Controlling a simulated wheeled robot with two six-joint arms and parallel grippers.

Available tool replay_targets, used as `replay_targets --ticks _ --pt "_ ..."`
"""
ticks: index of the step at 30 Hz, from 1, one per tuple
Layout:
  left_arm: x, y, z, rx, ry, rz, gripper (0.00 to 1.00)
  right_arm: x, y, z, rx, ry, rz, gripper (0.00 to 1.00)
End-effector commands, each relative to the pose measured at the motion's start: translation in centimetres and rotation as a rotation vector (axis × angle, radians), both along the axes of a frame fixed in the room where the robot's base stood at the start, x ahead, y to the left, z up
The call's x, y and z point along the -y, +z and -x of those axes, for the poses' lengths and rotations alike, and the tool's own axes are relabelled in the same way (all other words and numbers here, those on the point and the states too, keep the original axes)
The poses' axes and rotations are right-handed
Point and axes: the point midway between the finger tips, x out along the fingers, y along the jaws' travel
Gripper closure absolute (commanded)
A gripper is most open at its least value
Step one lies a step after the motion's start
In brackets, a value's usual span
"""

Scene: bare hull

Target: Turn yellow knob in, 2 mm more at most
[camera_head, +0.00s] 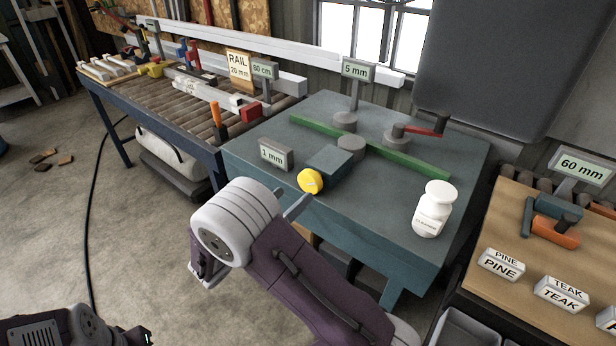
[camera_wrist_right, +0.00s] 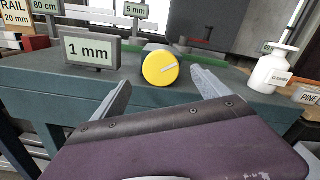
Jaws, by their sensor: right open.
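The yellow knob (camera_head: 310,181) is a round dial on the near face of a blue-grey block (camera_head: 335,160) on the teal table. In the right wrist view the knob (camera_wrist_right: 161,69) shows a pale line from near its centre toward the right. A "1 mm" sign (camera_head: 276,155) stands left of it; it also shows in the wrist view (camera_wrist_right: 89,50). My right gripper (camera_wrist_right: 160,84) is open and empty, its fingers on either side of the knob's picture and apart from it. Part of my left arm shows at bottom left, but its fingers do not.
A green strip (camera_head: 400,155) crosses the table (camera_head: 385,215) behind the block. A "5 mm" sign (camera_head: 357,70), a red-handled lever (camera_head: 425,131) and a white bottle (camera_head: 434,208) stand around it. A roller bench (camera_head: 190,115) is left; a wooden bench (camera_head: 510,215) is right.

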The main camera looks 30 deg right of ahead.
Motion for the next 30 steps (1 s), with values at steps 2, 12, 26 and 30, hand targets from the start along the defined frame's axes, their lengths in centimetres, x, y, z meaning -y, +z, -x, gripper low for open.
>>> replay_targets --ticks 2,12,26,30 --pt "0.0 -0.3 0.0 0.000 0.000 0.000 0.64 1.7 -0.1 -0.5 0.001 -0.008 -0.001 0.14" --pt "0.0 -0.7 0.0 0.000 0.000 0.000 0.64 7.0 -0.1 -2.7 0.003 -0.005 -0.004 0.14" --pt "0.0 -0.7 0.0 0.000 0.000 0.000 0.64 7.4 0.0 -2.9 0.002 -0.003 -0.004 0.56" --pt "0.0 -0.7 0.0 0.000 0.000 0.000 0.64 7.4 0.0 -2.9 0.002 -0.003 -0.004 0.76"
